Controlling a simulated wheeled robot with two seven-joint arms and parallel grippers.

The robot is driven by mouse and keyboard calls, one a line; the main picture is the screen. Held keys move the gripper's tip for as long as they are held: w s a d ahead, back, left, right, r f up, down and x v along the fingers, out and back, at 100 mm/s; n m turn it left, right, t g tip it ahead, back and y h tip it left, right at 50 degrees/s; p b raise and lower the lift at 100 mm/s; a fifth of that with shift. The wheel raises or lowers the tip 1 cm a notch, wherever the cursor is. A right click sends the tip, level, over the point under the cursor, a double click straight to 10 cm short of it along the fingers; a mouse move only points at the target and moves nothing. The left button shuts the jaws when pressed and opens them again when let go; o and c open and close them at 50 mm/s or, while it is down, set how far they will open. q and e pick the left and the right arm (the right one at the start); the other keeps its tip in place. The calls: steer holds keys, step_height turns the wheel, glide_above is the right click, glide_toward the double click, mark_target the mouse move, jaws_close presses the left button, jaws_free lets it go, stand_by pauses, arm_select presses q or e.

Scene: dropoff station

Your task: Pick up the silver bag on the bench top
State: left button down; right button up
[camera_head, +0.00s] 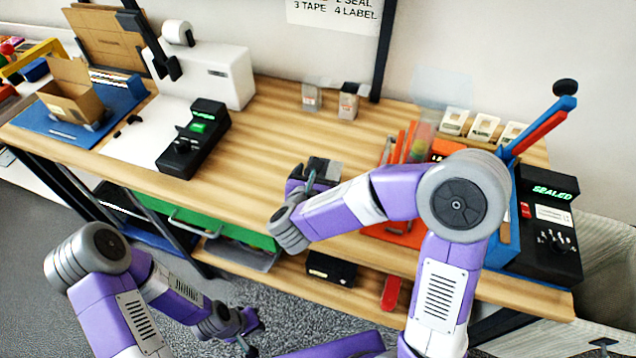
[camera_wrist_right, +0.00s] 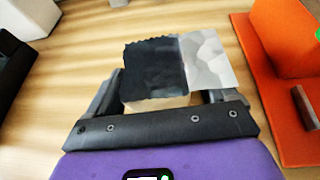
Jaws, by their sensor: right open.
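The silver bag (camera_head: 327,170) lies on the wooden bench top (camera_head: 268,125), near its front edge. In the right wrist view the bag (camera_wrist_right: 155,72) has a dark grey face with jagged edges and a shiny pale part (camera_wrist_right: 208,58) at right. My right gripper (camera_head: 310,178) is at the bag. Its open fingers (camera_wrist_right: 158,98) show on either side of the bag's near end; I cannot tell whether they touch it. My left gripper (camera_head: 252,334) hangs low in front of the bench, empty, its fingers apart.
A black device with a green screen (camera_head: 193,140) stands left of the bag. Orange holders (camera_head: 400,232) stand close on the right, with a black SEALED device (camera_head: 548,235) beyond. Small grey containers (camera_head: 348,102) stand at the back. Bare wood lies behind the bag.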

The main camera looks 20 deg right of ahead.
steer(key=c, duration=1)
steer(key=shift+r, duration=0.1)
steer(key=shift+c, duration=0.2)
